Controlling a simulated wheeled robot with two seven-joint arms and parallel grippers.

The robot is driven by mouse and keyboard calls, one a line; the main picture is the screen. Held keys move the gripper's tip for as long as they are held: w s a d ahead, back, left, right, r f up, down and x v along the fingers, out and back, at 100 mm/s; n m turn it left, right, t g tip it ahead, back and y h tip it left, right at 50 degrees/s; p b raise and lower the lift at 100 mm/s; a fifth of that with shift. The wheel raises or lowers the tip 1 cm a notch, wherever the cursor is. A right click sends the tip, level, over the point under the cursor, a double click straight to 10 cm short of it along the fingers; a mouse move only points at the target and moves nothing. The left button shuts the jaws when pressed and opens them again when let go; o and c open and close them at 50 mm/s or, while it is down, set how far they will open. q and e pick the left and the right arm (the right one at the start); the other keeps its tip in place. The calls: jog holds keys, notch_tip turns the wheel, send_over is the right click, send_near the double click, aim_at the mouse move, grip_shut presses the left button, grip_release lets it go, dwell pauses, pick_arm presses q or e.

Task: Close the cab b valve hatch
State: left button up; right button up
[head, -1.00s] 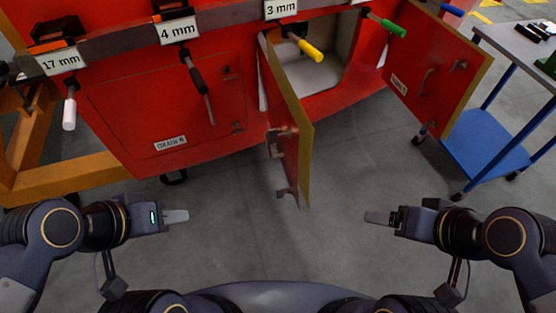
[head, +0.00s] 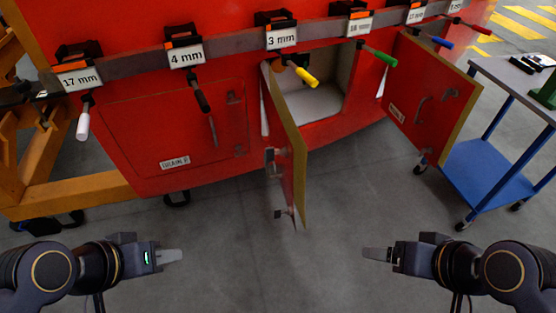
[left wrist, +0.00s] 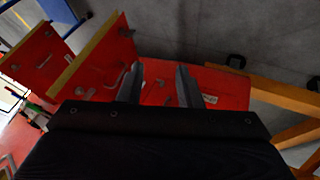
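Two red hatch doors with yellowish edges stand open on the red nosecone: the middle door (head: 290,145) points toward me, and the right door (head: 430,95) swings out right. The opening (head: 318,95) between them shows a pale interior. Their labels are too small to read, so I cannot tell which is cab b valve. In the left wrist view the doors show at upper left (left wrist: 97,57) and far left (left wrist: 38,57). My left gripper (head: 170,256) is open and empty, lower left of the doors. My right gripper (head: 377,254) is empty at lower right; its finger gap is hidden.
A shut labelled panel (head: 180,130) is left of the opening. A rail (head: 230,48) of tools with coloured handles hangs above. A blue cart (head: 485,165) stands at right, an orange frame (head: 80,190) at left. The grey floor (head: 270,260) between my grippers is clear.

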pick_arm(q)
jog(key=shift+w+d+r, duration=0.1)
jog(key=shift+w+d, duration=0.05)
jog(key=shift+w, duration=0.05)
jog(key=shift+c, duration=1.2)
jog(key=w+d+n+h, duration=0.1)
jog(key=w+n, duration=0.1)
jog(key=w+d+n+g+h, duration=0.1)
jog(key=w+d+n, duration=0.1)
jog(key=w+n, duration=0.1)
jog(key=w+d+n+g+h+p, duration=0.1)
jog(key=w+n, duration=0.1)
jog(key=w, duration=0.1)
jog(key=shift+d+n, duration=0.3)
grip_shut()
jog(key=n+g+h, duration=0.1)
jog(key=n+h, duration=0.2)
jog(key=n, duration=0.8)
send_near(293, 203)
jog(key=shift+y, duration=0.3)
jog(key=x, duration=0.4)
jog(key=shift+s+d, duration=0.2)
jog(key=shift+d, duration=0.25)
jog(key=shift+w+d+n, duration=0.15)
jog(key=shift+d+n, duration=0.15)
jog(key=shift+d, duration=0.05)
jog(key=shift+d+b, duration=0.1)
jog(key=shift+b, duration=0.2)
